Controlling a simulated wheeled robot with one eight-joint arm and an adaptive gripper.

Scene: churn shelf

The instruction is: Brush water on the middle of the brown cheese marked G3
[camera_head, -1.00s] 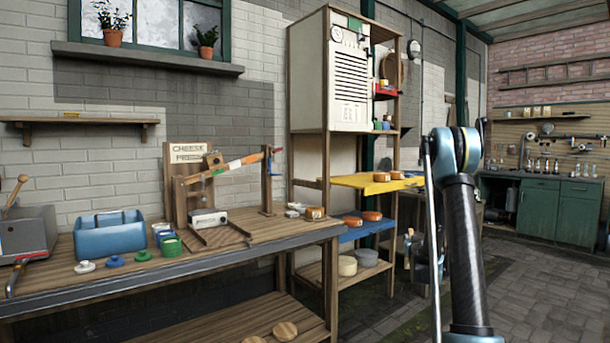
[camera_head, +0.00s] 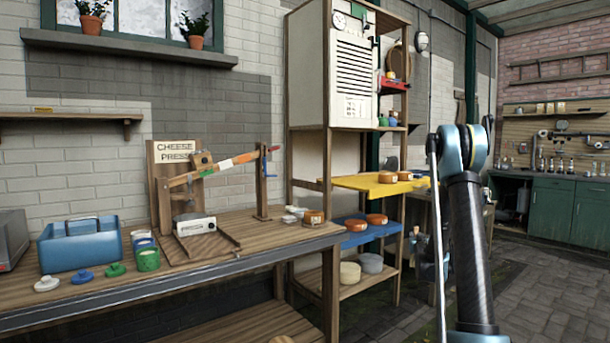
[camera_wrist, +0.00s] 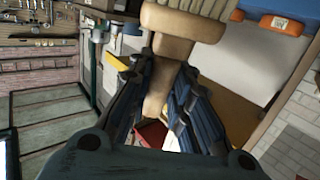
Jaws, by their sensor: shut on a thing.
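In the head view my gripper is mostly hidden behind my arm. Brown-orange cheeses stand on the blue shelf (camera_head: 379,236), one at left (camera_head: 355,225) and one at right (camera_head: 377,220). The G3 mark is not readable on any. An orange-brown block with a white label (camera_wrist: 282,24) shows in the wrist view.
The wooden bench (camera_head: 250,240) holds a cheese press (camera_head: 205,185), a blue caddy (camera_head: 80,246) and a green pot (camera_head: 148,260). Pale cheeses (camera_head: 349,272) stand on the low shelf. A wooden post (camera_head: 328,200) fronts the shelves. Paved floor is clear at right.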

